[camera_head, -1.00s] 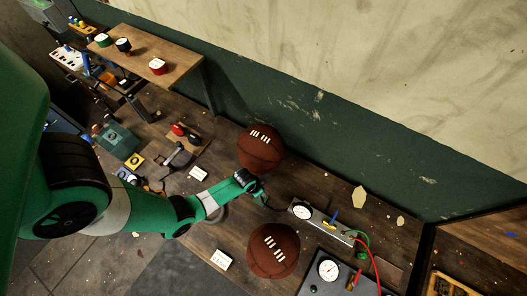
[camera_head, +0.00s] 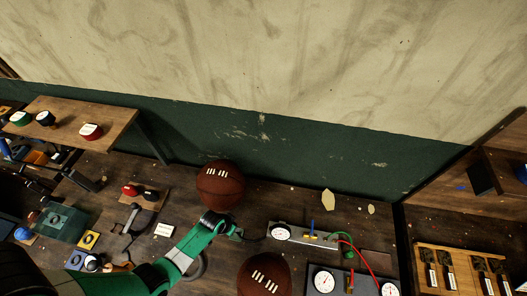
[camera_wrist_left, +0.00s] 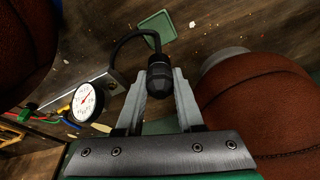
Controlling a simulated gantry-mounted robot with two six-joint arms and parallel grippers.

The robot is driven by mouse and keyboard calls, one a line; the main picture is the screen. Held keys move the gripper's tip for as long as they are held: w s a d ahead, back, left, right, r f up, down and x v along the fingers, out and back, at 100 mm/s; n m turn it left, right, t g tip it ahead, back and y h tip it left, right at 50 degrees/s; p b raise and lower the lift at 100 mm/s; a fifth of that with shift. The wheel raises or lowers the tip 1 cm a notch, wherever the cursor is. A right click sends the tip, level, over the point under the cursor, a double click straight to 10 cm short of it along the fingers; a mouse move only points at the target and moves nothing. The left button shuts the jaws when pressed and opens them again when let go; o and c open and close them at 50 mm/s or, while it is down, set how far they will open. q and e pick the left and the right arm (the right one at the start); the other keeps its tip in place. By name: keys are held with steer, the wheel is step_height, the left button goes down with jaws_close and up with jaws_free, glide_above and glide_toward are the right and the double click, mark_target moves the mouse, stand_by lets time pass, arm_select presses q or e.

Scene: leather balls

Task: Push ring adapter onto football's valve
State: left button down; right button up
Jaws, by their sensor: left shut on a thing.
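My left gripper (camera_head: 238,234) is between two brown footballs with white laces, one at the back (camera_head: 221,185) and one in front (camera_head: 264,276). In the left wrist view the gripper (camera_wrist_left: 160,100) is shut on a black ring adapter (camera_wrist_left: 160,77) with a curved black hose (camera_wrist_left: 128,42) rising from it. One football (camera_wrist_left: 265,105) fills the right of that view, close beside the right finger, and another (camera_wrist_left: 22,45) shows at the upper left. I cannot make out a valve on either ball. My right gripper is not in view.
A gauge on a metal bar (camera_head: 281,232) stands right of the gripper, with red and green hoses. A box with dials (camera_head: 323,281) is in front of it. A raised wooden shelf (camera_head: 110,115) is at the left, and a tray of tools (camera_head: 455,270) at the right.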

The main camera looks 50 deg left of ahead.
arm_select(q)
step_height(320, 180, down, 6)
steer(key=b, duration=0.5)
steer(key=shift+r, duration=0.4)
step_height(320, 180, down, 4)
steer(key=b, duration=0.3)
steer(key=shift+r, duration=0.1)
steer(key=shift+f, duration=0.3)
steer(key=shift+f+b, duration=0.3)
steer(key=c, duration=0.5)
jaws_free()
steer(key=shift+r, duration=0.1)
steer(key=shift+c, duration=0.2)
